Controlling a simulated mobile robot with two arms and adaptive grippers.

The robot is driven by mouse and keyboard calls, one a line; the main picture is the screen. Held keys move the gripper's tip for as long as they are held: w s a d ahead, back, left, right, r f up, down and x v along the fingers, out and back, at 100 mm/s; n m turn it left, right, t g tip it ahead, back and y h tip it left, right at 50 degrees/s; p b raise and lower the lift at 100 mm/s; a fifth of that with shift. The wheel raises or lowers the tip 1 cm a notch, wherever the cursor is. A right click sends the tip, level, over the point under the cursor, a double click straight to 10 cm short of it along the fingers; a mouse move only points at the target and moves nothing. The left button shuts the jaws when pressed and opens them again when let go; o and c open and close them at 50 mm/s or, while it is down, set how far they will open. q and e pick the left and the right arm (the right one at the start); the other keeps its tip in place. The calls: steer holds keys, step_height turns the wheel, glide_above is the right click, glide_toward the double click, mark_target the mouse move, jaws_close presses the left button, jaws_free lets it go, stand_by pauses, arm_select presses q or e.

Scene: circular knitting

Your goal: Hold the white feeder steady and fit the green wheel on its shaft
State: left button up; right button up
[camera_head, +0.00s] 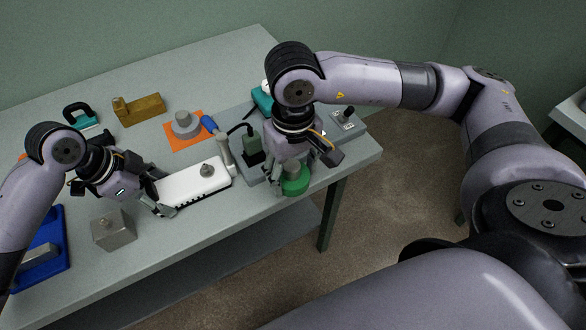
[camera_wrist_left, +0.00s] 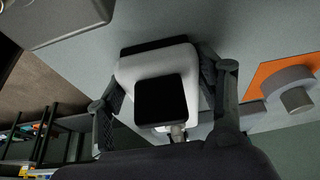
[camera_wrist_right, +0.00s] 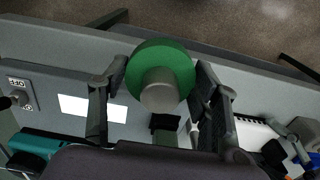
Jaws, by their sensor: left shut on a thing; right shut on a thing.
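The white feeder (camera_head: 192,184) lies flat on the table with a grey shaft (camera_head: 207,170) standing up from it. My left gripper (camera_head: 162,198) is shut on the feeder's left end; the left wrist view shows the fingers on both sides of the feeder (camera_wrist_left: 155,65). The green wheel (camera_head: 296,183) is to the right of the feeder, near the table's front edge, apart from the shaft. My right gripper (camera_head: 290,168) points down and is shut on the wheel; in the right wrist view its fingers flank the wheel's grey hub (camera_wrist_right: 160,90) above the green disc (camera_wrist_right: 172,62).
A grey metal block (camera_head: 113,230) and a blue tray (camera_head: 45,252) lie left of the feeder. An orange mat (camera_head: 183,142) with a grey round part, a brass block (camera_head: 139,108) and a teal-based part (camera_head: 82,120) lie behind. A grey switch box (camera_head: 343,124) stands at right.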

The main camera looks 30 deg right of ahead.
mark_target(204, 166)
steer(key=shift+w, duration=0.1)
stand_by(0.3)
steer(key=w+a+r+m, duration=0.3)
steer(key=w+a+r, duration=0.1)
steer(key=a, duration=0.3)
steer(key=w+a+r+m, duration=0.4)
steer(key=w+a, duration=0.3)
steer(key=shift+w+r, duration=0.2)
steer(key=shift+r, duration=0.05)
steer(key=shift+a, duration=0.1)
steer(key=shift+f, duration=2.9)
steer(key=shift+f, duration=1.7)
steer(key=o, duration=1.2)
steer(key=shift+o, duration=0.2)
